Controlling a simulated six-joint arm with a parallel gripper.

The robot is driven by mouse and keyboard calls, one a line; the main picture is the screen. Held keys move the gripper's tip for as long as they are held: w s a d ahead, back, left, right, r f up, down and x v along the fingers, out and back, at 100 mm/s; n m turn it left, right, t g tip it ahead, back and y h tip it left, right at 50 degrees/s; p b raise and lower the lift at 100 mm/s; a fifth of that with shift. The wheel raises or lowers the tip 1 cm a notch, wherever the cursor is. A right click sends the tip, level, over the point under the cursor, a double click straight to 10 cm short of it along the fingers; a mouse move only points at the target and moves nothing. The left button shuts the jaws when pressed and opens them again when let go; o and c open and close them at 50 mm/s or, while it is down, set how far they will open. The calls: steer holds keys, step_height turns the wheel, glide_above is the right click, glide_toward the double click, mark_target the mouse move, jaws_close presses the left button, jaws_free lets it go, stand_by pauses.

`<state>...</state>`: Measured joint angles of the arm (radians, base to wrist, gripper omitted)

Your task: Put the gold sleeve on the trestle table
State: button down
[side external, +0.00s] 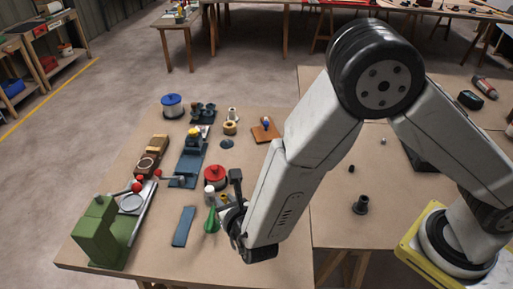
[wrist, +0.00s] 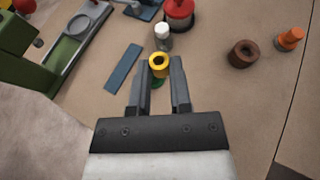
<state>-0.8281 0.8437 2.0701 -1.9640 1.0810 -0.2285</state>
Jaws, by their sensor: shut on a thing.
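The gold sleeve (wrist: 158,65) is a short yellow ring with a dark bore, held between the fingertips of my gripper (wrist: 159,72) in the wrist view. My gripper is shut on it. A green thing (wrist: 157,84) shows just below the sleeve between the fingers. In the side view my gripper (side external: 230,212) is low over the near part of a wooden trestle table (side external: 155,218), beside a green bottle-like thing (side external: 211,222). The sleeve is largely hidden there, and I cannot tell its height above the table.
A white bottle (wrist: 163,36) and a red-lidded pot (wrist: 180,14) stand just beyond the gripper. A blue strip (wrist: 123,68) lies to the left, with a green machine (side external: 93,232) further left. A brown ring (wrist: 242,54) and orange piece (wrist: 290,39) stand right. Bare tabletop lies between.

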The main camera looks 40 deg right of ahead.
steer(key=shift+s+a+f, duration=0.8)
steer(key=shift+s+f, duration=0.15)
steer(key=shift+f, duration=0.1)
glide_above(186, 230)
steer(key=s, duration=0.1)
steer(key=f, duration=0.5)
steer(key=d+f, duration=0.1)
steer(key=f, duration=0.2)
steer(key=shift+s, duration=0.15)
steer(key=shift+w+a+f, duration=0.25)
steer(key=shift+w+f, duration=0.1)
steer(key=shift+f, duration=0.15)
steer(key=shift+w+a+f, duration=0.15)
steer(key=shift+w+f, duration=0.15)
steer(key=shift+f, duration=1.5)
steer(key=shift+f, duration=0.2)
